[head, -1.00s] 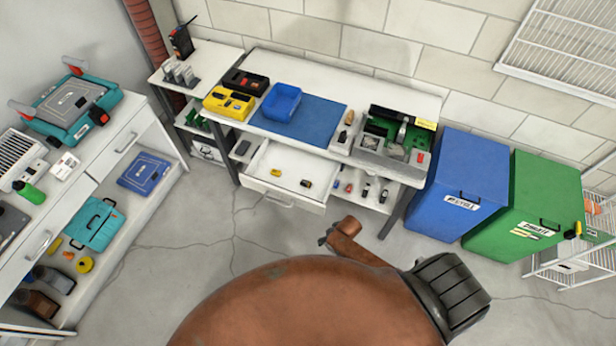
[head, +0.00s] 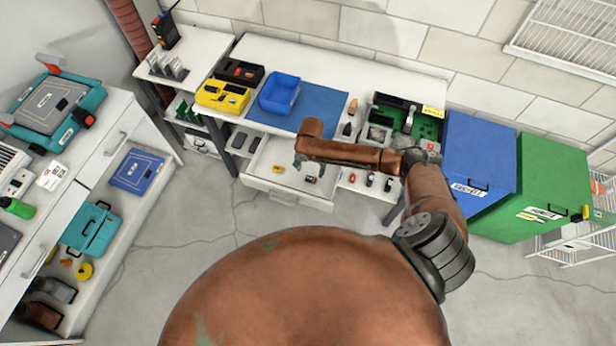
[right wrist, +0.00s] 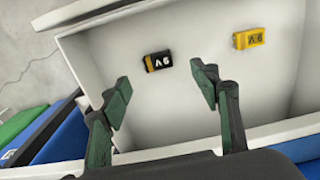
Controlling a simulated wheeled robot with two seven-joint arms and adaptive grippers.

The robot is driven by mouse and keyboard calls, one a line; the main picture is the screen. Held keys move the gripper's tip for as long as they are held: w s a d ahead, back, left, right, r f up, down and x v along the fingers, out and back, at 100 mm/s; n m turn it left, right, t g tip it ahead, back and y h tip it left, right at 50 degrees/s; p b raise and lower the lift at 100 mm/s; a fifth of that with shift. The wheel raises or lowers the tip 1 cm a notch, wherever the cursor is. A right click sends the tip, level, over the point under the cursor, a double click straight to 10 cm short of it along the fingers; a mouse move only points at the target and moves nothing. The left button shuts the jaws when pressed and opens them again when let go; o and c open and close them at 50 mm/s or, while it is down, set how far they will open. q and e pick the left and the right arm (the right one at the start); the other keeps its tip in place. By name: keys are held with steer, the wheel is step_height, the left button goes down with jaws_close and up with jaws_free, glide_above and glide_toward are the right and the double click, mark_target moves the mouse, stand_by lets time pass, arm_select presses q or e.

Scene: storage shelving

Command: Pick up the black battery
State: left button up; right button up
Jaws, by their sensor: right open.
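The black battery (right wrist: 158,61) lies on the floor of the open white drawer (head: 286,194), with a yellowish end and "9V" lettering. In the head view the small black battery (head: 311,179) is just right of my right gripper (head: 297,162). In the right wrist view my right gripper (right wrist: 161,84) is open and empty, its two dark green fingers apart. The battery shows beyond the fingertips, between them, not touching. A yellow battery (right wrist: 249,38) lies to the right of it; it also shows in the head view (head: 277,169). My left gripper is not in view.
The drawer's walls (right wrist: 92,62) surround the batteries. The workbench top above holds a blue bin (head: 280,92), a yellow case (head: 222,97) and a blue mat (head: 325,118). Blue (head: 480,155) and green (head: 550,185) bins stand at right. The drawer floor around the batteries is clear.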

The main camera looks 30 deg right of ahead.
mark_target(311, 179)
steer(key=shift+s+f, duration=0.2)
steer(key=shift+f, duration=1.15)
steer(key=f, duration=0.1)
steer(key=f+b, duration=0.1)
steer(key=f, duration=0.1)
steer(key=shift+d+f, duration=0.2)
steer(key=shift+f, duration=0.35)
steer(key=c, duration=0.8)
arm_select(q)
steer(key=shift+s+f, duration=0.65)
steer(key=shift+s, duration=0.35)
arm_select(e)
steer(key=c, duration=0.4)
